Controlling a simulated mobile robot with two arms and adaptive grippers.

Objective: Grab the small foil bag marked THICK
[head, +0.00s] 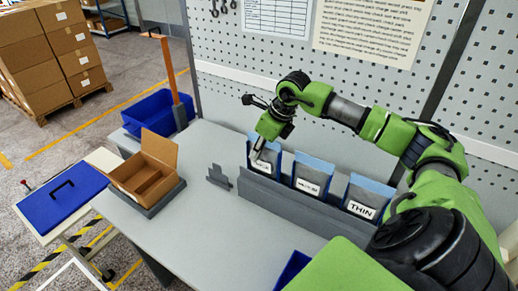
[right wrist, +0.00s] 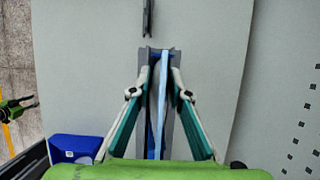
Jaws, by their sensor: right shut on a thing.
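The leftmost foil bag (head: 272,158) is grey and blue and stands in the left slot of a grey rack (head: 290,196). Its white label is partly covered by my right gripper (head: 259,152), so I cannot read it. In the right wrist view my right gripper (right wrist: 161,80) has its fingers on both sides of this bag (right wrist: 160,105), which shows edge-on; it is shut on the bag. The middle bag (head: 313,173) has a label too small to read. The right bag (head: 368,195) is marked THIN. A green and black end at the left of the right wrist view looks like my left gripper (right wrist: 20,106).
An open cardboard box (head: 146,172) stands on the left of the grey table, with a small grey bracket (head: 218,177) between it and the rack. A perforated wall rises behind the bags. A blue bin (head: 291,270) is at the front edge.

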